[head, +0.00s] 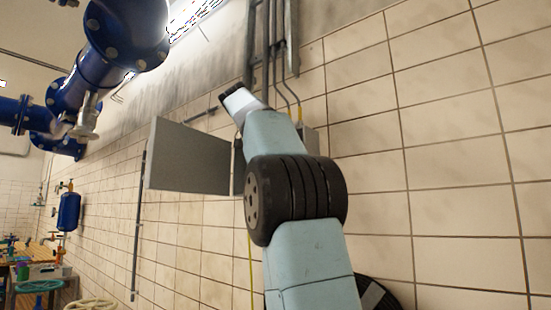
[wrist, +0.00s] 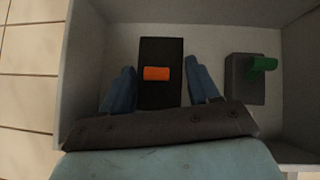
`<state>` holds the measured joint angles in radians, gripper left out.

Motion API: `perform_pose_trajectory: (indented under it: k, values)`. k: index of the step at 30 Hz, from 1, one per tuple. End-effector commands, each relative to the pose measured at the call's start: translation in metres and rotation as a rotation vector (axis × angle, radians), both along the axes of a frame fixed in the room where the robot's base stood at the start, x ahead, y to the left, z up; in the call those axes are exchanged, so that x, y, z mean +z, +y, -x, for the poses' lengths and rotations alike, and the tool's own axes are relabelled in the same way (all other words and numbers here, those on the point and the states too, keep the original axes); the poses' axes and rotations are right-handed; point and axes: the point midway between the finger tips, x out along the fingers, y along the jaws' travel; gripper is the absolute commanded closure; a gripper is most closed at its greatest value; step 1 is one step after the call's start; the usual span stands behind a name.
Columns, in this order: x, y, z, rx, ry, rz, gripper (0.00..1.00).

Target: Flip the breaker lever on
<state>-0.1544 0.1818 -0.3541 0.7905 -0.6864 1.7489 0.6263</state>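In the wrist view, a black breaker block (wrist: 160,95) with an orange lever (wrist: 156,73) sits inside an open grey box (wrist: 85,60). My gripper (wrist: 160,82) is open, with one blue finger on each side of the black block. The fingertips are near the height of the orange lever in the picture; I cannot tell whether they touch the block. In the head view, the grey box's open door (head: 188,158) shows left of my arm. My arm hides the box interior and my fingers there.
A second, dark grey block (wrist: 240,80) with a green lever (wrist: 263,63) is to the right inside the box. The box walls enclose the gripper. Tiled wall (head: 440,130) lies around it. Blue pipes (head: 95,60) are at upper left, a wooden bench (head: 35,270) at lower left.

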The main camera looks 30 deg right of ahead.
Motion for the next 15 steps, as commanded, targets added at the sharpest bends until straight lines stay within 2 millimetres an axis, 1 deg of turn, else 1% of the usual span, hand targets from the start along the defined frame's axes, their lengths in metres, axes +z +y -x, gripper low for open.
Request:
perform_pose_trajectory:
  k: [10,15]
  values:
    - [0.003,0.002,0.001,0.001,-0.003,0.001,0.35]
    - [0.014,0.014,0.003,0.002,-0.005,0.002,0.35]
